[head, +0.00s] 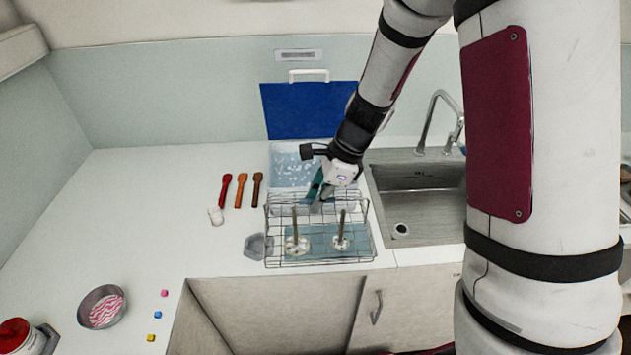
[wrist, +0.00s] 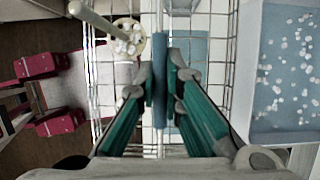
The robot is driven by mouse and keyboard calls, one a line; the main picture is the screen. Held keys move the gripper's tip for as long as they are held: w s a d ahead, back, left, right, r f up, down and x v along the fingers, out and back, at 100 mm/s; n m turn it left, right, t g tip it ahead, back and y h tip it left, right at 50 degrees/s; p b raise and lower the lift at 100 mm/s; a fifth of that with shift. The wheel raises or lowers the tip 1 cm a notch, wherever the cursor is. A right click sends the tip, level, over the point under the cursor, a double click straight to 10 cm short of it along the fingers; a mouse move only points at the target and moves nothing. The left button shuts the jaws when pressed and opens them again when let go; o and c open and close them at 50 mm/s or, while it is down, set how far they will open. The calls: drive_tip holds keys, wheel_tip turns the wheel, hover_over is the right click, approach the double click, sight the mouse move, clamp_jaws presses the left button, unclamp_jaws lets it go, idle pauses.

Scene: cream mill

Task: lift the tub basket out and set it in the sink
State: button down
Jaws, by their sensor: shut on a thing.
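The tub basket (head: 372,240) is a wire basket, in front of the tub and left of the sink in the head view. My gripper (head: 316,198) is shut on its blue handle bar (wrist: 160,121), which sits between the fingertips (wrist: 160,86) in the wrist view. Two upright rods on round, foam-flecked bases (head: 297,243) (head: 341,241) show inside the wires. The basket looks raised, but its exact height over the counter is unclear. The tub (head: 292,172) holds bluish water with white foam. The steel sink (head: 400,182) looks empty. My arm hides part of the tub.
A blue panel (head: 305,110) with a white handle stands behind the tub. The faucet (head: 430,120) rises behind the sink. Red, orange and brown utensils (head: 241,190) and a small white item (head: 216,215) lie left. A bowl (head: 84,302) and small cubes sit front left.

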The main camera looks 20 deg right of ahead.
drive_tip(key=shift+s+a+r, duration=0.15)
drive_tip(key=shift+s+r, duration=0.25)
drive_tip(key=shift+s, duration=0.4)
drive_tip(key=shift+s+a+r, duration=0.15)
drive_tip(key=shift+s+r, duration=0.3)
drive_tip(key=shift+s, duration=0.4)
drive_tip(key=shift+s+a+r, duration=0.15)
drive_tip(key=shift+s+r, duration=0.25)
drive_tip(key=shift+s, duration=0.4)
